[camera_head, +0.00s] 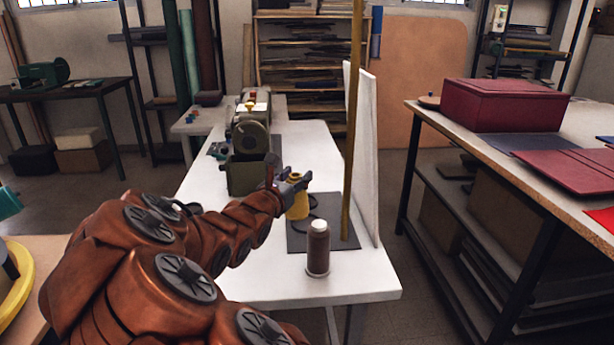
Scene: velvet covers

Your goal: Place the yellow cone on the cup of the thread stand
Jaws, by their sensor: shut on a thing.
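The yellow cone (298,205) is upright over the left part of a dark mat or base plate (328,238) on the white table. My gripper (293,184) is at the cone's top and is shut on it. Whether the cone touches what is below it cannot be told. A tall ochre pole (352,120) rises at the right of the dark plate and seems to belong to the thread stand. I cannot make out the cup; the cone or my gripper may hide it. A dark curved line (314,207) shows just right of the cone.
A brown spool with a white top (318,250) stands at the front of the white table (235,282). A white upright panel (367,150) edges the right side. A table at right holds a red box (505,105).

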